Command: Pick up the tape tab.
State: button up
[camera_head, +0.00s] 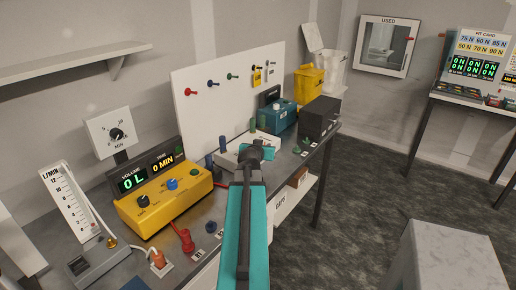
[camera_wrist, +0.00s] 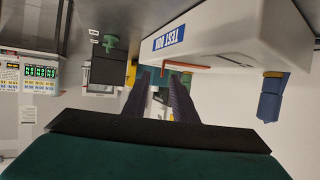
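No tape tab can be made out with certainty. In the wrist view, which looks upside down, a thin red strip (camera_wrist: 186,67) runs along the edge of the white test box (camera_wrist: 235,45); I cannot tell whether it is the tab. My gripper (camera_wrist: 158,82) has its two dark fingers apart, with no held object visible between them. The fingers point toward the red strip and a teal shape behind it. In the head view, my arm reaches over the bench to the white test box (camera_head: 229,159), and my gripper's fingertips are hidden behind my wrist.
A yellow volume and time unit (camera_head: 165,203) stands left of the test box, with a flow gauge (camera_head: 69,203) farther left. A teal box (camera_head: 283,117) and a black box (camera_head: 319,117) stand behind. A pegboard (camera_head: 213,99) backs the bench.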

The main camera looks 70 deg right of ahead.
jog(key=shift+w+r+p+x, duration=0.1)
jog(key=shift+p+x, duration=0.4)
jog(key=shift+x, duration=0.25)
jog(key=shift+w+r+p+x, duration=0.15)
jog(key=shift+p+x, duration=0.3)
jog(key=shift+x, duration=0.35)
jog(key=shift+p+x, duration=0.35)
jog(key=shift+x, duration=0.8)
jog(key=shift+a+f, duration=0.1)
grip_shut()
